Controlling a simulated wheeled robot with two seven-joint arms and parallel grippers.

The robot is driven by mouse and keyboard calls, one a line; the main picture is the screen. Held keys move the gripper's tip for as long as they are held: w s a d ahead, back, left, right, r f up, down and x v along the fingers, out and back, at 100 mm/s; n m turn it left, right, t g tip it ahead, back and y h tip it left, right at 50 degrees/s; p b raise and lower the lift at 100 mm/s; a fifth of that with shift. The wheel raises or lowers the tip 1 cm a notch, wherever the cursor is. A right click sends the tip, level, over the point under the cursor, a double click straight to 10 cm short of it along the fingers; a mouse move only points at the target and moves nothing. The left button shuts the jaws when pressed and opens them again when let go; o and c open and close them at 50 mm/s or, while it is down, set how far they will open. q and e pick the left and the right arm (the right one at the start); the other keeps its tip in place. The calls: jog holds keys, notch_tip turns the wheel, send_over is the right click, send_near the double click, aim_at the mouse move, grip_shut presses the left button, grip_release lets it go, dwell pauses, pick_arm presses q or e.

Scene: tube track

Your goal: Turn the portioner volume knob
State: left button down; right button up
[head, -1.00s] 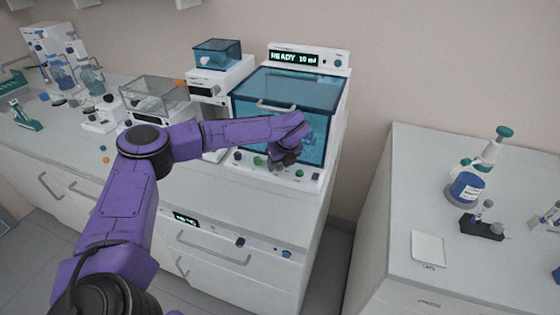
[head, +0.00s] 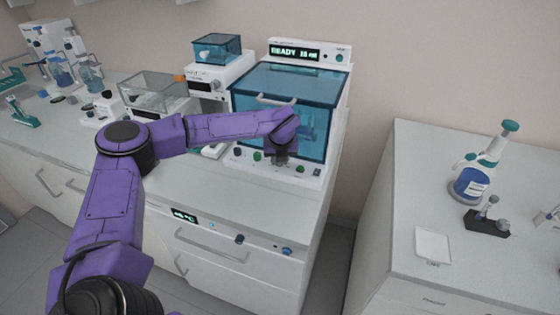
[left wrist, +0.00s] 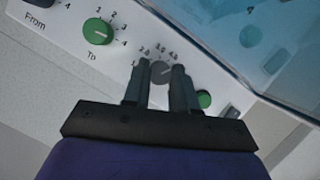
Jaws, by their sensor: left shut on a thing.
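The portioner (head: 310,84) is a white machine with a teal see-through hood, and its display (head: 295,52) starts with "READY". My left gripper (head: 281,158) is at the front panel, right of a green knob (head: 258,156). In the left wrist view, its two dark fingers (left wrist: 160,78) are shut on a grey round knob (left wrist: 160,68) with a number scale around it. The green "To" knob (left wrist: 97,31) is to its left, and a green button (left wrist: 204,99) is to its right. In the head view the grey knob is hidden by the gripper. My right gripper is out of view.
A white device with a teal box (head: 217,48) and a clear-lidded device (head: 155,96) stand left of the portioner. A separate right-hand counter (head: 400,190) holds a blue-labelled dispenser bottle (head: 468,184).

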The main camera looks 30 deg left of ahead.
pick_arm(q)
jog(key=shift+a+m+t+h, duration=0.1)
jog(key=shift+m+t+h, duration=0.35)
jog(key=shift+m, duration=1.25)
jog(key=shift+m+h, duration=0.25)
jog(key=shift+m, duration=0.05)
jog(key=c, duration=0.9)
grip_release()
jog(key=shift+s, duration=0.1)
jog(key=shift+b, duration=0.3)
